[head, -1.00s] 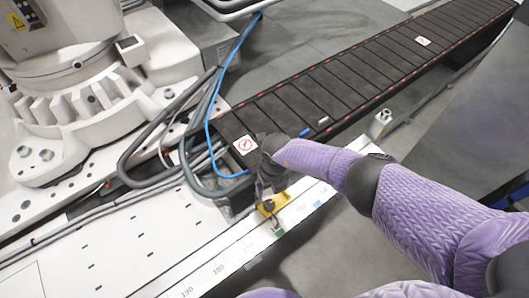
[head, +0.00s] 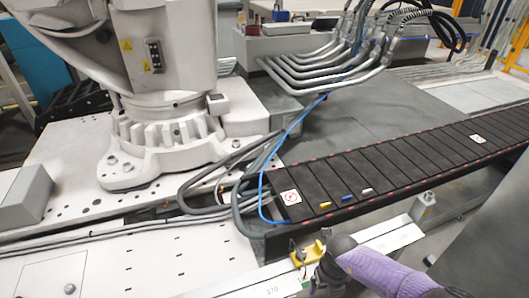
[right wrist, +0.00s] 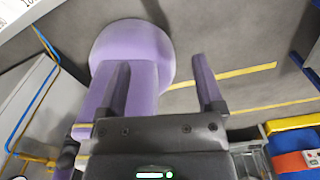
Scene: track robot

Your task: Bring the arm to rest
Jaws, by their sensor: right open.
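My right arm (head: 388,275) is purple and comes in from the lower right of the head view. Its dark right gripper (head: 322,281) hangs over the white rail, just right of a yellow block (head: 308,253), and looks apart from it, though contact is hard to judge. In the right wrist view the two dark fingers (right wrist: 160,82) stand wide apart with nothing held between them. Purple parts of my own body show behind them. My left gripper is in neither current view.
A black segmented track (head: 410,160) carries small yellow (head: 325,205), blue (head: 347,198) and white (head: 367,191) pieces. A large white robot (head: 160,120) stands on a white plate at left. A blue cable (head: 262,190) and grey hoses run beside the track. Grey floor lies beyond.

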